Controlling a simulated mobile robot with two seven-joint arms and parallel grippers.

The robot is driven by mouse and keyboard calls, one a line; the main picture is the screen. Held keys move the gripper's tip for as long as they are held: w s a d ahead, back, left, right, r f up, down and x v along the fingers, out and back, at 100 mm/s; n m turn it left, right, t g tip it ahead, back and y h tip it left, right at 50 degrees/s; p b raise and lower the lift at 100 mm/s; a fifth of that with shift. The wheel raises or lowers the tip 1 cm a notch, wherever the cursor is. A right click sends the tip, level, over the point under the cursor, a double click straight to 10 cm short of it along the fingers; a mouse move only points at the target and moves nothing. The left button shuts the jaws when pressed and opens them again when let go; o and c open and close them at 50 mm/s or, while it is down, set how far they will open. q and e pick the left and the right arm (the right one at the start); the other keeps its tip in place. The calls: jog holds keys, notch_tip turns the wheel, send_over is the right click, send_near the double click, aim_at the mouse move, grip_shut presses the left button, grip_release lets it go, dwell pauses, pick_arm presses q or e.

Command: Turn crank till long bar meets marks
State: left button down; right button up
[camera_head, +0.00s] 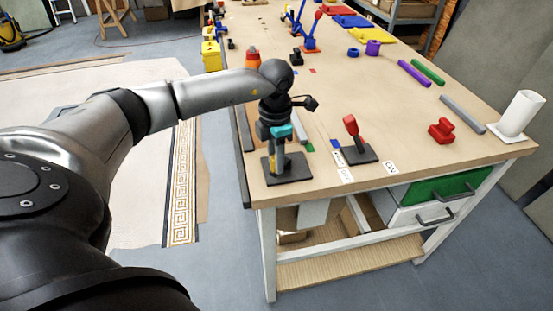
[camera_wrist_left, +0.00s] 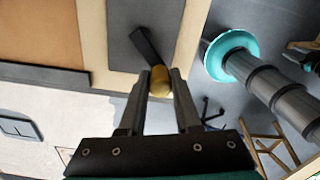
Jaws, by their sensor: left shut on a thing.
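My left gripper (camera_head: 279,160) points down over the near left corner of the workbench, above a dark square base plate (camera_head: 291,172). In the left wrist view its two fingers (camera_wrist_left: 160,76) are closed around the yellow knob (camera_wrist_left: 160,82) of the crank. The dark crank arm (camera_wrist_left: 146,46) runs from the knob toward the upper left, over the dark plate (camera_wrist_left: 128,30). In the head view the gripper hides most of the crank. I cannot make out which marks the long bar meets. My right gripper is not in view.
An orange-red object (camera_head: 253,58) stands behind my wrist.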

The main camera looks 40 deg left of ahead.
pick_arm(q)
jog(key=c, duration=0.6)
grip_release()
notch_tip(320, 180, up, 15)
jog(key=shift+r, duration=0.15)
dwell(0.5)
